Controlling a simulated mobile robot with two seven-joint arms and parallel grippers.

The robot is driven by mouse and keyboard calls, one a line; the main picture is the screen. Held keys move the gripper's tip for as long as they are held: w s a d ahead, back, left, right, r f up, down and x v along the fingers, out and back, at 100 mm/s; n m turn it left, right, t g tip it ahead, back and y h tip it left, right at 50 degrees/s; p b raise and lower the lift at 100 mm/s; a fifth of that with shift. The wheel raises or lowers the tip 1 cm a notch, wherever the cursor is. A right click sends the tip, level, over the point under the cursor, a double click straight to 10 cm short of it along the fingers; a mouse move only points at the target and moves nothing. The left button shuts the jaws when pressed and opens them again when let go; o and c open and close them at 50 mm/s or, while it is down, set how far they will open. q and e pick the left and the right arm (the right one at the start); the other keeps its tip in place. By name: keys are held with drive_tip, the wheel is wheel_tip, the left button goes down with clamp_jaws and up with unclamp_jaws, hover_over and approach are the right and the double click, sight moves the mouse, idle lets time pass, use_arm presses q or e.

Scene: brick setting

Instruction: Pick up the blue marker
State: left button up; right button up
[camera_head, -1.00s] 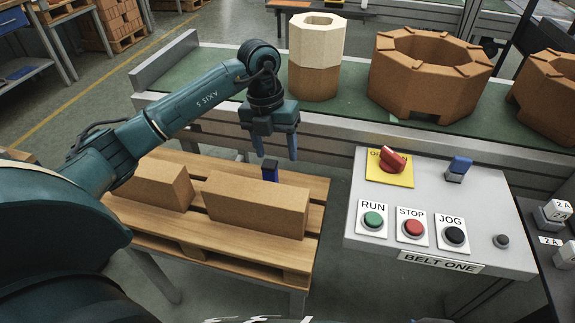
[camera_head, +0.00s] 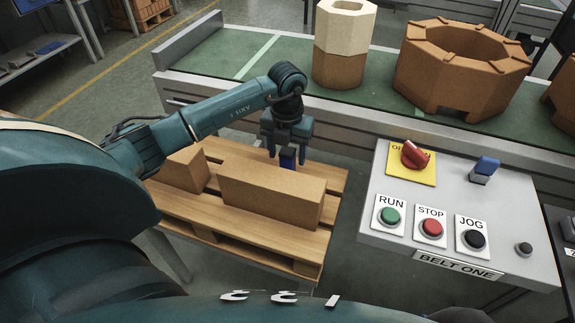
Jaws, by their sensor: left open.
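The blue marker (camera_head: 288,162) stands upright just behind the long brown brick (camera_head: 270,193) on the wooden pallet table. The brick hides its lower part. My left gripper (camera_head: 288,160) points down over the marker. Its fingers are open, one on each side of the marker. I cannot tell whether either finger touches it. My right gripper is not in view.
A second brown brick (camera_head: 185,170) lies left of the long one on the pallet (camera_head: 210,218). The grey control panel (camera_head: 400,225) stands to the right, with buttons, a red knob (camera_head: 415,155) and a blue switch (camera_head: 485,170). The green conveyor (camera_head: 230,55) carries large blocks behind.

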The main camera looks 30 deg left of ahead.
use_arm(q)
wheel_tip(320, 180, down, 3)
drive_tip(key=shift+r, duration=0.1)
drive_tip(key=shift+r, duration=0.1)
drive_tip(key=c, duration=1.1)
drive_tip(key=shift+o, duration=0.2)
wheel_tip(320, 180, up, 10)
drive_tip(key=shift+w, duration=0.1)
